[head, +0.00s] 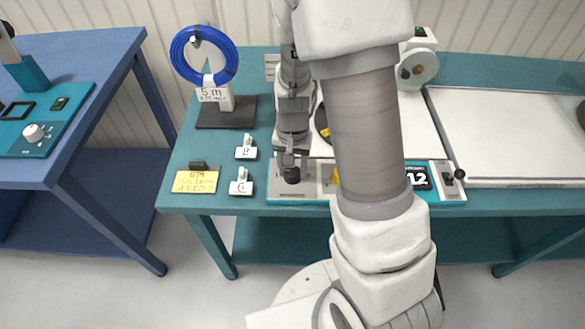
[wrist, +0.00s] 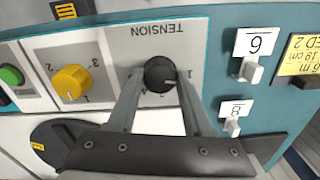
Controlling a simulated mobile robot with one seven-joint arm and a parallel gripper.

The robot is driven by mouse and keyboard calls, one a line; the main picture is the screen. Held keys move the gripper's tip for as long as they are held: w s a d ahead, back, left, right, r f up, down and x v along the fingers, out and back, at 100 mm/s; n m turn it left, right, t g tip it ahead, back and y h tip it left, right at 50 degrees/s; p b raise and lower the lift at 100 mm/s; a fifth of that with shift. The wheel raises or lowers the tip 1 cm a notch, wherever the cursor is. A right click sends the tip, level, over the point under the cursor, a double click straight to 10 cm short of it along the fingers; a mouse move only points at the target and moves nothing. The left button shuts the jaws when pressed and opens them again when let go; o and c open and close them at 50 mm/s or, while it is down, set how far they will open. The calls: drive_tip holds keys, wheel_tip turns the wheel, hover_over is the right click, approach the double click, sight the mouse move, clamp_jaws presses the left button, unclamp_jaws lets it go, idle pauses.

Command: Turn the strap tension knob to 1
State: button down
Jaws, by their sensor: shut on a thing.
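The strap tension knob (wrist: 160,74) is black and round, on a grey panel under the printed word TENSION, which reads upside down in the wrist view. A pale pointer mark on it points to the right in that view. The scale marks around it are partly hidden and too small to read surely. In the head view the knob (head: 292,177) sits at the left end of the control panel. My gripper (wrist: 161,78) is shut on the knob, one finger on each side. In the head view my gripper (head: 290,160) is over the knob from behind.
A yellow knob (wrist: 71,83) with its own numbered scale and a green button (wrist: 11,75) are beside it on the panel. Small numbered hooks (head: 245,150) and a yellow note (head: 196,181) lie left of the panel. A blue cable coil (head: 226,54) hangs behind.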

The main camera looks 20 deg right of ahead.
sight(292, 172)
idle(0.4)
drive_tip(key=shift+c, duration=1.6)
unclamp_jaws()
wheel_tip(292, 172, up, 18)
drive_tip(key=p, duration=0.3)
drive_tip(key=shift+f, duration=0.25)
drive_tip(key=s+r+n+t, duration=0.5)
drive_tip(key=s+r, duration=0.7)
drive_tip(key=s, duration=0.2)
drive_tip(key=shift+a+r+n+t, duration=0.2)
drive_tip(key=shift+r+n+t, duration=0.05)
drive_tip(key=shift+n+t, duration=0.05)
